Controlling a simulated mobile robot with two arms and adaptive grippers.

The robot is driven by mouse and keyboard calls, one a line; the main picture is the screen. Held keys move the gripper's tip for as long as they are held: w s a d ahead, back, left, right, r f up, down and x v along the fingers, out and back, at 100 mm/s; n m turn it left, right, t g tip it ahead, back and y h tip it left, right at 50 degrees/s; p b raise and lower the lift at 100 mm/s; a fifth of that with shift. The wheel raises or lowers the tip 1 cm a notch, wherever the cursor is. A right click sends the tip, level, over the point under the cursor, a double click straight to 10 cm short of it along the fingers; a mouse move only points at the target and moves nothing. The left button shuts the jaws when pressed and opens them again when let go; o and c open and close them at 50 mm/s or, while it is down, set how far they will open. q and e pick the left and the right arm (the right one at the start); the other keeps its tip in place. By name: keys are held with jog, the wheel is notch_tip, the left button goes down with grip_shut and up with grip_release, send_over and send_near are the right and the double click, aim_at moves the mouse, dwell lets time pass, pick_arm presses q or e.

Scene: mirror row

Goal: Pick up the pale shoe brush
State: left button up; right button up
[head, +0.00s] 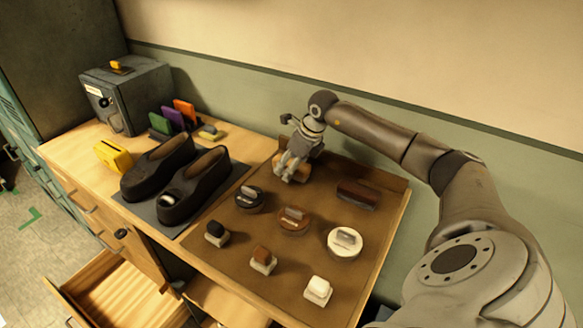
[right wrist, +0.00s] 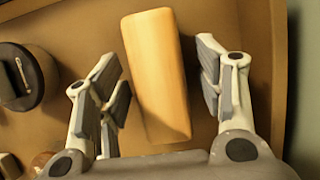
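The pale shoe brush (right wrist: 157,70), a light wooden block with rounded corners, lies on the brown tray at its back left. My right gripper (head: 290,172) is over it in the head view and hides most of it. In the right wrist view the right gripper (right wrist: 163,88) is open, with one finger on each side of the brush. A gap shows on both sides, wider at the right finger's far end. My left gripper is not in view.
The brown tray (head: 375,232) also holds a dark brown brush (head: 357,193), black, brown and white tins, and several small daubers. Black shoes (head: 194,184) stand on a grey mat to the left. An open drawer (head: 120,290) juts out at the front. A wall runs behind.

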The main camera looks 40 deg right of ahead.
jog(key=c, duration=1.1)
jog(key=shift+r, duration=0.1)
jog(key=shift+r+p, duration=0.2)
jog(key=shift+p, duration=0.1)
jog(key=shift+w+r+b, duration=0.1)
jog(key=shift+r+b, duration=0.2)
jog(key=shift+b, duration=0.05)
jog(key=r, duration=0.1)
jog(key=r+b, duration=0.1)
jog(key=r, duration=0.1)
jog(key=shift+s+a, duration=0.2)
jog(key=s+a+r+b, duration=0.3)
jog(key=s+a+r, duration=0.5)
jog(key=a+r, duration=0.1)
jog(key=shift+s+a+r, duration=0.15)
jog(key=shift+s+a, duration=0.25)
jog(key=shift+a, duration=0.3)
